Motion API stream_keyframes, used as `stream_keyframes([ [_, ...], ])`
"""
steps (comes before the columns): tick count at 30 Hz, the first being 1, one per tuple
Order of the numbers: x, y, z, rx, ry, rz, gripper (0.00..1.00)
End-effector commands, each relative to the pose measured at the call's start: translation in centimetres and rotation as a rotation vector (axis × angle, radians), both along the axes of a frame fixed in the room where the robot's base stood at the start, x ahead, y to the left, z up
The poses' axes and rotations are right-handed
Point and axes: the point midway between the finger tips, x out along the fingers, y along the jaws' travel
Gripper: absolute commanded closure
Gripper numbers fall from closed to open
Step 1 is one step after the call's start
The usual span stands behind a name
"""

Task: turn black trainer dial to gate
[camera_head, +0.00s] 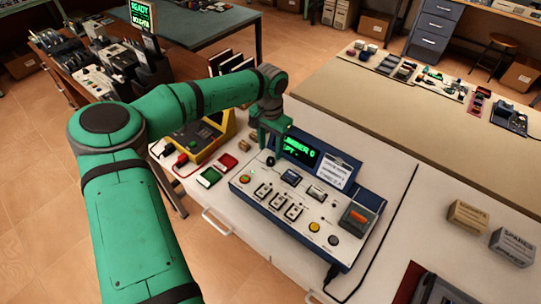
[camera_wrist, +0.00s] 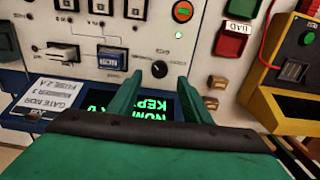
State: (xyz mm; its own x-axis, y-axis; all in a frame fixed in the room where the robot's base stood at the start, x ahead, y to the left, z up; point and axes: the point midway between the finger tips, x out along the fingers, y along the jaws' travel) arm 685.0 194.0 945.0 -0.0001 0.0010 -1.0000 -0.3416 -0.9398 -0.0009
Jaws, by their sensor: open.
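The trainer (camera_head: 301,212) is a white-topped, blue-sided panel on the bench, with a raised back holding a green-text screen (camera_head: 299,151). Its small round black dial (camera_wrist: 159,69) shows in the wrist view, beside the blue rocker switch. In the head view the dial (camera_head: 270,161) sits just below my gripper (camera_head: 270,145). In the wrist view my gripper (camera_wrist: 159,78) is open, one finger on each side of the dial, with gaps visible. I cannot tell how high the fingertips are above the panel. The screen (camera_wrist: 140,106) is partly hidden by my fingers, and the dial's marking is unreadable.
A yellow device (camera_head: 206,138) and red and green cases (camera_head: 210,177) lie left of the trainer. Several switches, a yellow button (camera_head: 314,227) and an orange rocker (camera_head: 357,217) share the panel. Small boxes (camera_head: 467,215) stand right, with bare bench between.

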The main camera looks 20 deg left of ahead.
Motion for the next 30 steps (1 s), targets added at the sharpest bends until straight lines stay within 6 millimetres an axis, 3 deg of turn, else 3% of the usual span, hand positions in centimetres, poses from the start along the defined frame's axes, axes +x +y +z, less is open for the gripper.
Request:
stream_keyframes([
  [9, 0.0, 0.0, -4.2, -0.001, 0.000, 0.001, 0.55],
  [21, 0.0, 0.1, -5.0, -0.001, -0.001, 0.002, 0.55],
  [22, 0.0, 0.1, -5.0, -0.001, -0.001, 0.002, 0.58],
  [27, 0.0, 0.1, -5.0, 0.000, -0.001, 0.002, 0.96],
  [30, 0.0, 0.1, -5.0, 0.000, -0.001, 0.002, 0.96],
])
